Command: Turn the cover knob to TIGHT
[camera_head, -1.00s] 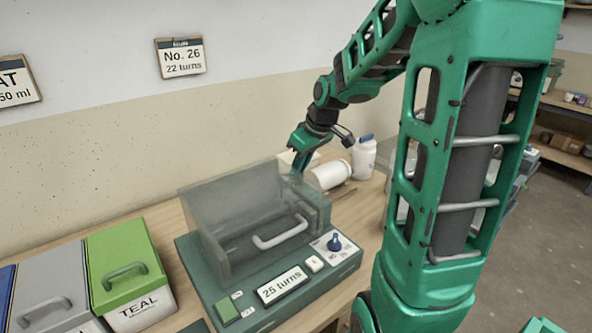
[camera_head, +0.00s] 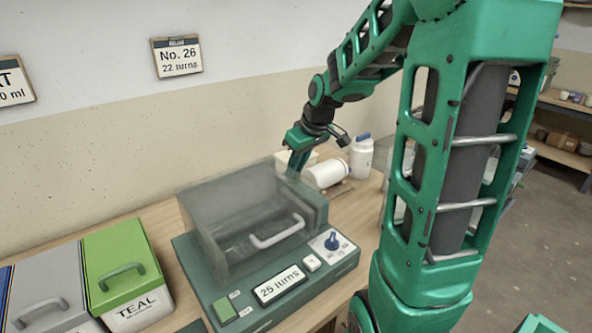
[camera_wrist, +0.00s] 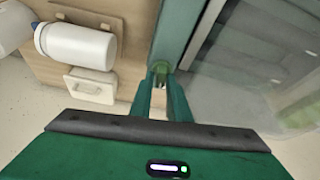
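The machine (camera_head: 190,262) is a dark green base on the bench with a smoky see-through cover (camera_head: 215,215) and a pale handle (camera_head: 277,232). A blue knob (camera_head: 333,241) sits on a white plate at its front right; the plate's small lettering is too small to read. My gripper (camera_head: 293,172) is low behind the cover's far right corner, away from the blue knob, its tips partly hidden. In the wrist view my gripper (camera_wrist: 160,90) has two fingers apart, beside the cover's wall. A small green rounded part (camera_wrist: 160,69) shows at the gap between the fingertips; I cannot tell whether they touch it.
A display (camera_head: 280,285) reads 25 turns, with a green button (camera_head: 224,309) beside it. White jars stand behind, one lying over (camera_head: 326,173), one upright (camera_head: 361,155). A TEAL bucket with a green lid (camera_head: 115,262) stands left. A wall card (camera_head: 179,57) reads No. 26, 22 turns.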

